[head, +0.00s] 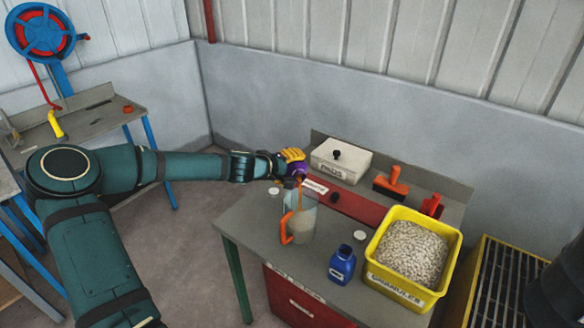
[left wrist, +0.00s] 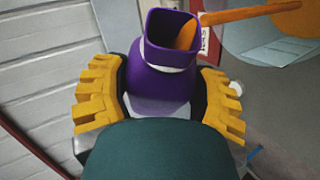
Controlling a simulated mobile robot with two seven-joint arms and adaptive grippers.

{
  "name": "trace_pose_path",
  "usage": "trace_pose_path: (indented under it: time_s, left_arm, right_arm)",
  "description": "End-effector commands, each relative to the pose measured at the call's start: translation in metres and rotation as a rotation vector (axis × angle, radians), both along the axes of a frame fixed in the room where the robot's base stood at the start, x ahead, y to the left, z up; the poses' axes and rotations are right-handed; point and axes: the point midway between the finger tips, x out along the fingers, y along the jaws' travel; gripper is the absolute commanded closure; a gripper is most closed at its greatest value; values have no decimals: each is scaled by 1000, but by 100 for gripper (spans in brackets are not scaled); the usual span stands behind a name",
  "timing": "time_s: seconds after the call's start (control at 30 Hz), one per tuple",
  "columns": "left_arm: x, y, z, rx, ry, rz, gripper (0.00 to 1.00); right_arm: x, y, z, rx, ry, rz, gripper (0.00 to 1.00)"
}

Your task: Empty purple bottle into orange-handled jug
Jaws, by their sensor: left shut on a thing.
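My left gripper (head: 292,161) is shut on the purple bottle (head: 299,169) and holds it tipped over the orange-handled jug (head: 302,218). In the left wrist view the yellow fingers of the left gripper (left wrist: 160,95) clasp both sides of the purple bottle (left wrist: 160,75), whose square mouth is open. An orange stream (left wrist: 240,15) runs out of the mouth toward the clear jug (left wrist: 270,40), partly in view at the upper right. The jug stands upright on the bench, its orange handle facing left front. My right gripper is not in view.
On the grey bench (head: 255,250) a blue bottle (head: 342,266) stands right of the jug. A yellow bin of granules (head: 374,273) is further right. A white box (head: 341,160) and orange-red tools (head: 391,182) are behind. White caps lie nearby.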

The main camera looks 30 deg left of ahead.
Motion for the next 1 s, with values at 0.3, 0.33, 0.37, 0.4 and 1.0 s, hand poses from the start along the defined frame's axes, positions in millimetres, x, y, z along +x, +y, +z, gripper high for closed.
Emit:
trace_pose_path:
  time_s: [0.3, 0.33, 0.37, 0.4, 1.0]
  left_arm:
    - [0, 0, 0, 5, -4, 0, 80]
    - [0, 0, 0, 5, -4, 0, 80]
    - [0, 0, 0, 5, -5, -1, 80]
    - [0, 0, 0, 6, -5, 0, 80]
    - [0, 0, -1, 13, -11, 1, 80]
  right_arm:
    - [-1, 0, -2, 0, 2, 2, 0]
    - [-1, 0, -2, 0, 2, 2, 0]
    - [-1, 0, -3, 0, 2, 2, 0]
    - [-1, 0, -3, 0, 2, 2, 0]
    - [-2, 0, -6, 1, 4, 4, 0]
